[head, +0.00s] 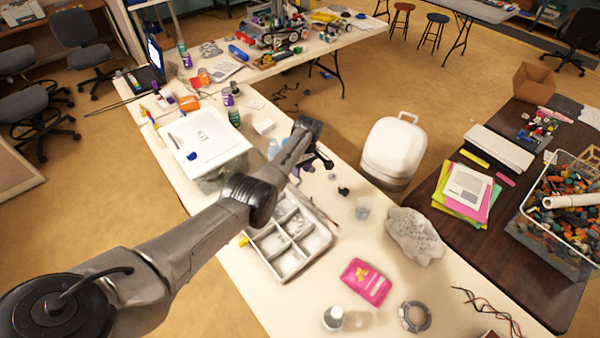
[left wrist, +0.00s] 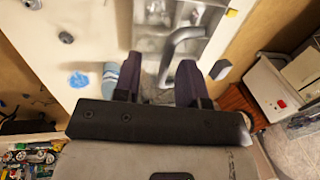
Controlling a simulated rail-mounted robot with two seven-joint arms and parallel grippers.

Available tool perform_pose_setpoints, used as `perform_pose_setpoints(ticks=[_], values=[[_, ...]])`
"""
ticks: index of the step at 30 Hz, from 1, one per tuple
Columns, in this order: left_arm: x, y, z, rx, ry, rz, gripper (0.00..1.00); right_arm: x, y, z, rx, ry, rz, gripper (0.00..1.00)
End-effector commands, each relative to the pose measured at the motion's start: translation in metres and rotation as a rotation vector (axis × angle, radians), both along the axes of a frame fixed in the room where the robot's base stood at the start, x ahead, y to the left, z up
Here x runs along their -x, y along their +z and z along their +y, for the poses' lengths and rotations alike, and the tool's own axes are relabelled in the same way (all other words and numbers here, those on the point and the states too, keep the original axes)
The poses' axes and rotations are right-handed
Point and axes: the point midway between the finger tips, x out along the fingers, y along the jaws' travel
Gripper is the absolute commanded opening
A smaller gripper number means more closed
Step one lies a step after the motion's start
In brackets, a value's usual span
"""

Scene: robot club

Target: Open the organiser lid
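The organiser (head: 251,246) is a pale grey tray with several square compartments, on the white table under my left forearm. My arm covers its upper left part. I cannot tell from the head view whether a clear lid lies over it. In the left wrist view the organiser (left wrist: 170,17) shows at the top, with a curved grey handle (left wrist: 178,42) in front of it. My left gripper (head: 322,160) is above the table beyond the organiser. In the left wrist view its dark fingers (left wrist: 160,82) are apart, with the handle's lower end appearing between them; contact is unclear. My right gripper is not in view.
A white-lidded KIT box (head: 205,140) stands left of the organiser. A clear cup (head: 363,208), a crumpled pale bag (head: 414,236), a pink packet (head: 365,282) and a tape ring (head: 415,316) lie to the right. A white bin (head: 394,150) stands beyond the table.

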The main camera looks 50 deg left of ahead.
Motion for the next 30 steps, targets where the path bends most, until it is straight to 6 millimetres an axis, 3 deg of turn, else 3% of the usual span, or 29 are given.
perform_pose_setpoints(ticks=[9,15,21,30], values=[[-0.013,0.063,-0.001,-0.001,-0.001,-0.004,0.38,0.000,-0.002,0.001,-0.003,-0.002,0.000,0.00],[-0.018,0.091,-0.001,0.000,-0.002,-0.001,0.38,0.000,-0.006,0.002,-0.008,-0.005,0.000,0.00],[-0.021,0.106,-0.001,0.000,-0.001,0.000,0.38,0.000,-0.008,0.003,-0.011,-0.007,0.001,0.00],[-0.021,0.110,-0.001,0.000,-0.001,0.000,0.38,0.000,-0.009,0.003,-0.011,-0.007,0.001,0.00]])
